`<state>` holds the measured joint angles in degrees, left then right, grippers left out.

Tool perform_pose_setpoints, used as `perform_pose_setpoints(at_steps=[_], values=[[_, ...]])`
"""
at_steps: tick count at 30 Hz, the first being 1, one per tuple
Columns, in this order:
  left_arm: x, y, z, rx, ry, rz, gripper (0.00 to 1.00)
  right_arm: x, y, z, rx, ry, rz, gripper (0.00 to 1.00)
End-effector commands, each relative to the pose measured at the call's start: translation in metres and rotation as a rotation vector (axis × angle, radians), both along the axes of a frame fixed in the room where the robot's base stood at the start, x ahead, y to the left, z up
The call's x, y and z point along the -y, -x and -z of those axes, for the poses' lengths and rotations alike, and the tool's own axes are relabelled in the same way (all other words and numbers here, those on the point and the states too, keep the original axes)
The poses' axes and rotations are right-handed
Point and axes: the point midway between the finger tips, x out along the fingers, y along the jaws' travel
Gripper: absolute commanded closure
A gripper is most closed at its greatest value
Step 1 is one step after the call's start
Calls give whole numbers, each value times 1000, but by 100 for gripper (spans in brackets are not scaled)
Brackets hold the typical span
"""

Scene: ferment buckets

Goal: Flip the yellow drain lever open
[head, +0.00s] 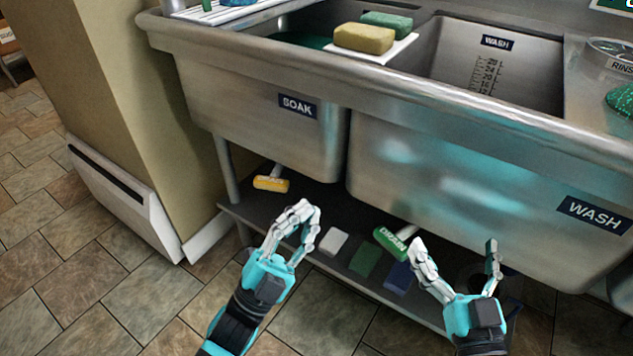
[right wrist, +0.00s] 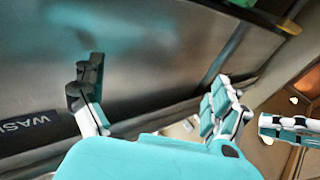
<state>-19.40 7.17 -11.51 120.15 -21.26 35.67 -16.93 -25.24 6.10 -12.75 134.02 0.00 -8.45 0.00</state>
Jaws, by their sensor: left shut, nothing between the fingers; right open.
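The yellow drain lever (head: 271,184) sticks out under the SOAK basin (head: 262,115), at the left of the sink. A green drain lever (head: 392,241) sticks out under the WASH basin (head: 470,190). My left gripper (head: 312,226) is shut and empty, in front of the lower shelf, below and right of the yellow lever and apart from it. My right gripper (head: 457,245) is open and empty in front of the WASH basin, right of the green lever. In the right wrist view its spread fingers (right wrist: 150,95) show against the steel basin wall.
The lower shelf (head: 262,217) holds a white block (head: 332,241), a green block (head: 364,261) and a blue block (head: 399,278). A tan sponge (head: 364,38) and a green sponge (head: 387,23) lie above.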

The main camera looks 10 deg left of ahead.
Motion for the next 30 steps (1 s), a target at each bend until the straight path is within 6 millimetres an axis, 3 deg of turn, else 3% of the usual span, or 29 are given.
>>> perform_pose_setpoints(at_steps=[5, 9, 13, 18, 21, 25, 30], values=[[-6, -33, 35, -109, -253, -156, 100, 13, 7, 64, -406, 105, 25, 0], [-19, -52, 70, -186, -457, -265, 100, 29, 37, 115, -723, 180, 44, 0], [-36, -64, 101, -247, -637, -351, 100, 46, 78, 150, -996, 241, 62, 0], [-57, -70, 131, -303, -815, -426, 100, 63, 129, 173, -1264, 296, 78, 0], [-64, -72, 142, -320, -879, -449, 100, 69, 148, 180, -1358, 315, 83, 0], [-69, -72, 150, -332, -916, -463, 100, 72, 160, 183, -1414, 325, 87, 0], [-70, -72, 152, -333, -920, -466, 100, 73, 162, 184, -1422, 326, 87, 0]])
